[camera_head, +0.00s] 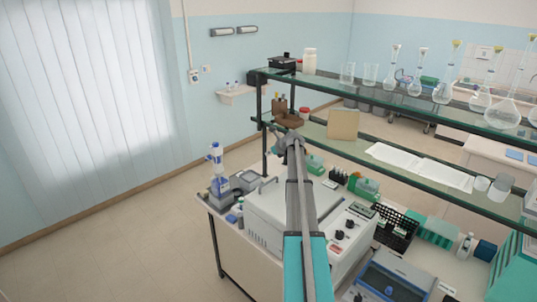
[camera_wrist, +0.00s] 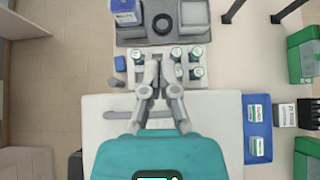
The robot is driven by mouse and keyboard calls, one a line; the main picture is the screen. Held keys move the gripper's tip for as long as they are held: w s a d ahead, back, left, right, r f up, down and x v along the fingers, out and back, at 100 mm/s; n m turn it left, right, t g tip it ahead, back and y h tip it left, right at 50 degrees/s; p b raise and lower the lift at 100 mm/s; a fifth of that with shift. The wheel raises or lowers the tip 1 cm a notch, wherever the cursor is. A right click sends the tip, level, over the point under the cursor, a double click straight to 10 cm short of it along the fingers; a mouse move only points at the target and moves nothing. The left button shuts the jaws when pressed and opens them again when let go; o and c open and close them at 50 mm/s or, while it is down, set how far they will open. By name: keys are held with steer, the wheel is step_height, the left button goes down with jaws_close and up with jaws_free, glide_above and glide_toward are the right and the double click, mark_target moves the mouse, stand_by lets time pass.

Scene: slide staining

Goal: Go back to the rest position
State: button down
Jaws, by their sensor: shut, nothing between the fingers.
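My gripper (camera_wrist: 160,70) shows in the wrist view, its two grey fingers close together at the tips with nothing held. It hangs above the far edge of a white box-shaped appliance (camera_wrist: 100,112), beside a small white rack (camera_wrist: 143,55) with several green-labelled bottles (camera_wrist: 195,55). I cannot tell its exact height above them. In the head view my arm reaches forward over the same white appliance (camera_head: 268,207), and its end (camera_head: 284,140) is small and partly hidden by the arm.
A glass-shelved rack (camera_head: 400,97) with flasks stands along the right of the bench. A blue-and-white instrument (camera_head: 217,172) stands at the bench's far left corner. In the wrist view a grey tray (camera_wrist: 132,38) lies ahead and a blue holder (camera_wrist: 257,113) right. The left floor (camera_head: 125,240) is clear.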

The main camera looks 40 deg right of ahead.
stand_by(0.6)
steer(key=s+a+f+n+g+y+b, duration=0.1)
steer(key=s+a+f+n+g+b, duration=0.3)
steer(key=a, duration=0.9)
steer(key=s+a+f+n+b, duration=0.1)
steer(key=a+f+n+b, duration=0.1)
steer(key=a+f+n, duration=0.75)
steer(key=s+a+f+n+g+y+b, duration=0.1)
steer(key=s+a+n+g+b, duration=0.2)
steer(key=a, duration=1.3)
steer(key=s+a+f+n+g+h+b, duration=0.1)
steer(key=s+a+f+n+b, duration=0.3)
steer(key=s+a+n, duration=0.5)
steer(key=s+a+f+n+g+h+b, duration=0.1)
steer(key=s+a+f+n+g+b, duration=0.1)
steer(key=s+a+f+n+b, duration=0.3)
steer(key=s+a+f+n, duration=0.1)
steer(key=s+a+n, duration=0.3)
steer(key=s+a, duration=0.2)
steer(key=shift+s+a+f+h, duration=0.15)
steer(key=shift+s+a+h, duration=0.2)
steer(key=shift+s, duration=0.5)
steer(key=shift+d+n, duration=0.1)
steer(key=shift+n, duration=0.15)
